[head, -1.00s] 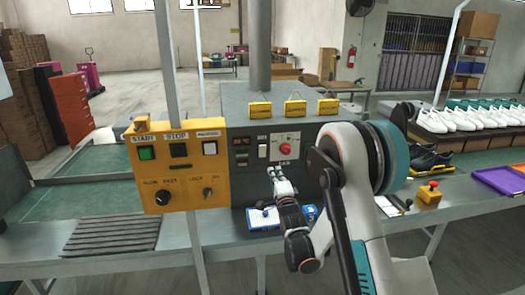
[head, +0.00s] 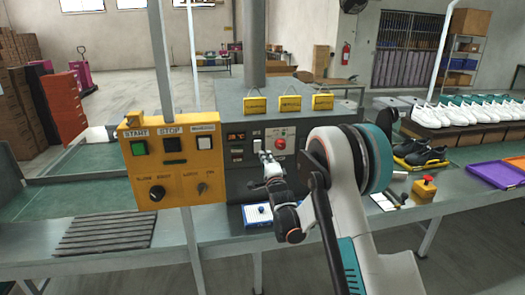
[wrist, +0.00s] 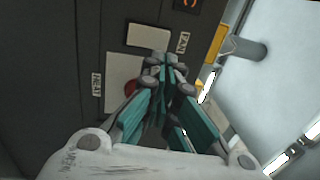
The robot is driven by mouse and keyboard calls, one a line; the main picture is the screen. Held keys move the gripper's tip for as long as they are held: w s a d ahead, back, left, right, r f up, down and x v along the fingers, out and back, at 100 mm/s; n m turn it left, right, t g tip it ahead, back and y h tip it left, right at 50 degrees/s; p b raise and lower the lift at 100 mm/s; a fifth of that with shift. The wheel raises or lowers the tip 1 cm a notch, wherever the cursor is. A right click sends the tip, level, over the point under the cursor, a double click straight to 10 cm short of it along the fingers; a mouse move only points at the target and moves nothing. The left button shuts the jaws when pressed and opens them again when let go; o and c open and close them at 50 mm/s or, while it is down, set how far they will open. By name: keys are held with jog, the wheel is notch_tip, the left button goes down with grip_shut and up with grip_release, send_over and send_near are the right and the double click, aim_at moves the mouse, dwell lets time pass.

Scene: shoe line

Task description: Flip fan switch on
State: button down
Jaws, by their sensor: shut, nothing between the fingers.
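The fan switch (head: 257,145) is a small white plate on the dark upright face of the machine, left of a red knob (head: 280,143). In the wrist view the white plate (wrist: 148,35) lies by the FAN label (wrist: 183,43), and the HEAT label (wrist: 97,85) stands by the knob's plate. My gripper (head: 264,156) is shut and empty, its tips just in front of the switch's lower part. In the wrist view the closed fingers (wrist: 162,65) cover the lower edge of the switch plate. Contact and the switch's position cannot be told.
A yellow control box (head: 170,160) with START and STOP buttons stands left of the switch on a post. Yellow tags (head: 289,103) hang above. A blue-and-white item (head: 258,214) lies on the bench below. A red emergency button (head: 424,187) and shoes (head: 420,152) are at right.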

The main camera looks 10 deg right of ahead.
aim_at(261, 143)
jog(key=w, duration=0.2)
jog(key=w+b, duration=0.1)
jog(key=w, duration=0.1)
jog(key=w+r, duration=0.1)
jog(key=w, duration=0.1)
jog(key=shift+w+b, duration=0.2)
jog(key=shift+b, duration=0.1)
jog(key=shift+w, duration=0.1)
jog(key=shift+r, duration=0.1)
